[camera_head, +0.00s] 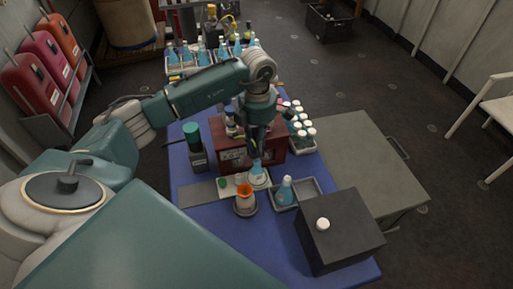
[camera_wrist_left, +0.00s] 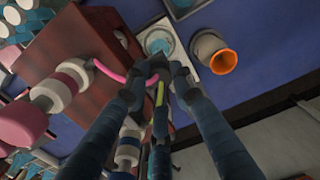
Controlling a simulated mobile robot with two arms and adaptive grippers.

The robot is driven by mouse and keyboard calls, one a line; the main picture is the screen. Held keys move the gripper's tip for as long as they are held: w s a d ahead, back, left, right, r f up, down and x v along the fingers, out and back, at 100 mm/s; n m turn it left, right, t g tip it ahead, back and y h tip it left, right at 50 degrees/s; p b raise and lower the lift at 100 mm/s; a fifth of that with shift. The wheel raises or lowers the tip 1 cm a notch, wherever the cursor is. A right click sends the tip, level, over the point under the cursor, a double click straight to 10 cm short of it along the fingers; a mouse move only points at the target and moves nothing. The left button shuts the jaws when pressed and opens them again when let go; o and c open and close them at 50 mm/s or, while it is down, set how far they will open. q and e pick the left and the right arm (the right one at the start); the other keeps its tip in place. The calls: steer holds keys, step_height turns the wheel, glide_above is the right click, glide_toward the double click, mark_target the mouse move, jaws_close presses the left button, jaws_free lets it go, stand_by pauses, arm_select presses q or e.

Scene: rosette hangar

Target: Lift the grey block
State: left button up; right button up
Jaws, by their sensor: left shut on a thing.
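A dark grey block (camera_head: 340,235) with a white knob on top stands at the front right corner of the blue table in the head view. My left gripper (camera_head: 256,155) points down beside the red-brown box, left of and behind the block, apart from it. Its fingers (camera_wrist_left: 162,85) are closed together. A flask of blue liquid (camera_head: 258,176) stands directly below the fingertips and seems to be held at its neck, which the fingers hide. Its round blue shape (camera_wrist_left: 160,43) shows just beyond them in the left wrist view. My right gripper is out of view.
An orange-rimmed beaker (camera_head: 245,200) stands close to the gripper. Another blue flask (camera_head: 285,190) sits in a grey tray, between beaker and block. The red-brown box (camera_head: 275,155), a dark green-capped bottle (camera_head: 194,147) and racks of bottles crowd the back. A grey side table (camera_head: 370,160) is clear.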

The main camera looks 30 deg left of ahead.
arm_select(q)
steer(key=shift+r+p, duration=1.25)
steer(key=shift+r, duration=1.05)
steer(key=shift+f, duration=0.1)
steer(key=o, duration=0.9)
steer(key=shift+c, duration=0.2)
step_height(320, 180, up, 2)
steer(key=shift+r+p, duration=0.1)
steer(key=shift+p, duration=0.5)
step_height(320, 180, up, 5)
steer(key=p, duration=0.2)
steer(key=shift+p, duration=0.35)
